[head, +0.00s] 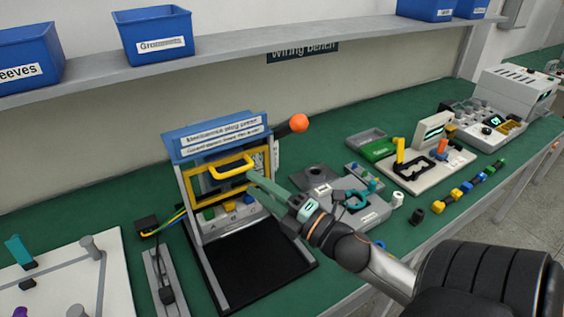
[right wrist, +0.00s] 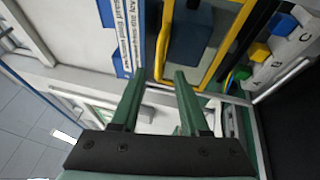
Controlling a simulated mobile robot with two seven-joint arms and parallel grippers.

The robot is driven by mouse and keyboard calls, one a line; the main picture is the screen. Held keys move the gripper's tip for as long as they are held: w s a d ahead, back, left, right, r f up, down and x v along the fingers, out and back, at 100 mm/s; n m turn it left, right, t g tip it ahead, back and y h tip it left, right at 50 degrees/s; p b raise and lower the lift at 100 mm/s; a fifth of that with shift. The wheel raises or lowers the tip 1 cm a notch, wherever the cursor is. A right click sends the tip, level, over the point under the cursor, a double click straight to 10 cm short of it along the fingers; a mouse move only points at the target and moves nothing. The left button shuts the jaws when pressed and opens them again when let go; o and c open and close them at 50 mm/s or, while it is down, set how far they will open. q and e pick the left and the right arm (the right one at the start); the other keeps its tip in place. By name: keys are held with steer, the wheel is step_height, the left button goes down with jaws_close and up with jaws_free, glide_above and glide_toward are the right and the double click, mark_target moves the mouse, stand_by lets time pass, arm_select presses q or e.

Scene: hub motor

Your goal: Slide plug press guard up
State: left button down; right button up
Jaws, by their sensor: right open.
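The plug press (head: 214,135) stands on the green bench with a blue sign top and a black base plate in front. Its guard is a clear panel in a yellow frame (head: 192,190), with a yellow bar handle (head: 236,163) across its front. My right gripper (head: 256,183), with green fingers, is just to the right of and below the handle, at the guard's right part. My left gripper is not in view.
An orange ball knob (head: 299,123) on a dark lever sticks out at the press's right. A grey fixture (head: 360,212) with a teal clamp sits right of my arm. Blue bins (head: 153,35) stand on the shelf above. A white board (head: 65,280) lies at front left.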

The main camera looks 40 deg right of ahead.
steer(key=b+v, duration=0.1)
steer(key=v, duration=0.5)
steer(key=shift+s, duration=0.15)
stand_by(0.5)
